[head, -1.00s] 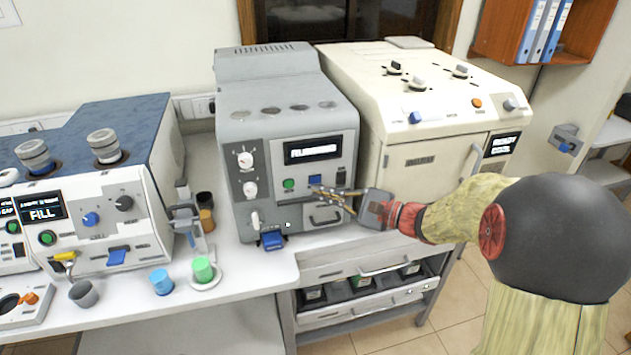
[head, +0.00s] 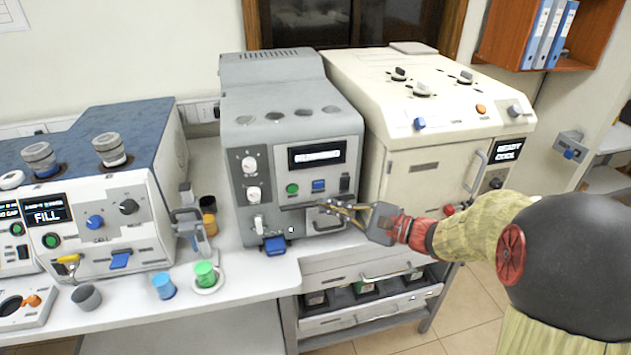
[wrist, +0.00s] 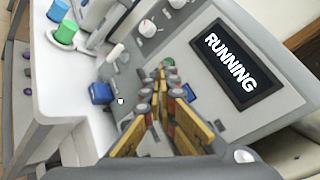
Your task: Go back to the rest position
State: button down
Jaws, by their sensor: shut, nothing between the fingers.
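My gripper (head: 338,211) is in front of the lower part of the grey machine (head: 290,122), near its drawer-like handle. Its fingers are shut and hold nothing. In the wrist view my gripper (wrist: 160,75) points at the grey machine's front panel, and the display (wrist: 231,63) there reads RUNNING. In the head view that display (head: 317,153) is lit but blurred. The fingers hide part of the panel's buttons in the wrist view. My arm comes in from the right of the head view.
A cream machine (head: 425,110) stands close to the right of the grey one. On the left is a white machine (head: 100,215) reading FILL. A blue cup (head: 163,285), green cup (head: 206,274) and grey cup (head: 87,297) stand on the bench. Open floor (head: 475,310) lies at the lower right.

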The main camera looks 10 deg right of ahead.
jog(key=s+a+f+n+g+h, duration=0.2)
jog(key=s+f+n+g, duration=0.3)
jog(key=s, duration=0.4)
jog(key=s+a+f+n+g+h, duration=0.1)
jog(key=s+f+n+g+h, duration=0.2)
jog(key=s+f, duration=0.5)
jog(key=s+d+r+n+g+h, duration=0.1)
jog(key=s+d+r+n+h, duration=0.45)
jog(key=s, duration=0.35)
notch_tip(320, 180, up, 7)
jog(key=s+a+n+t+h, duration=0.1)
jog(key=a+n+t+h, duration=0.1)
jog(key=n, duration=0.1)
jog(key=shift+s+a+n+t, duration=0.3)
jog(key=shift+s+a+n, duration=0.05)
jog(key=shift+f, duration=0.1)
